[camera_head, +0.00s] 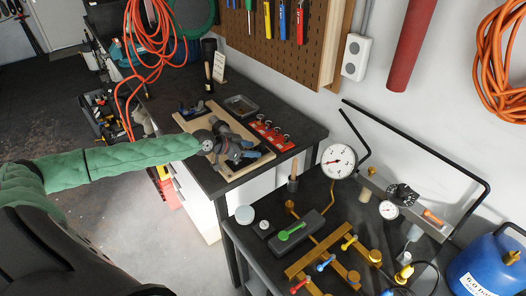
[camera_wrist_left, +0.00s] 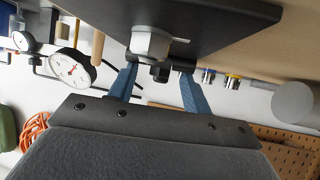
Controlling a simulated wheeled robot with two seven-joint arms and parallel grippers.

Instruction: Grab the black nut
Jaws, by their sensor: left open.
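My left gripper (camera_head: 254,150) reaches over the wooden board on the dark workbench in the head view. In the left wrist view its two blue fingers (camera_wrist_left: 158,73) are apart. A small black nut (camera_wrist_left: 160,75) shows between the fingertips, with a visible gap to each finger. In the head view the gripper hides the black nut. My right gripper is out of view.
The wooden board (camera_head: 243,172) lies on the bench. A red rack with several small pieces (camera_head: 270,134) and a grey tray (camera_head: 240,105) are close by. A second bench at the right holds a gauge (camera_head: 338,161) and brass pipework (camera_head: 330,255). A pegboard (camera_head: 270,40) hangs behind.

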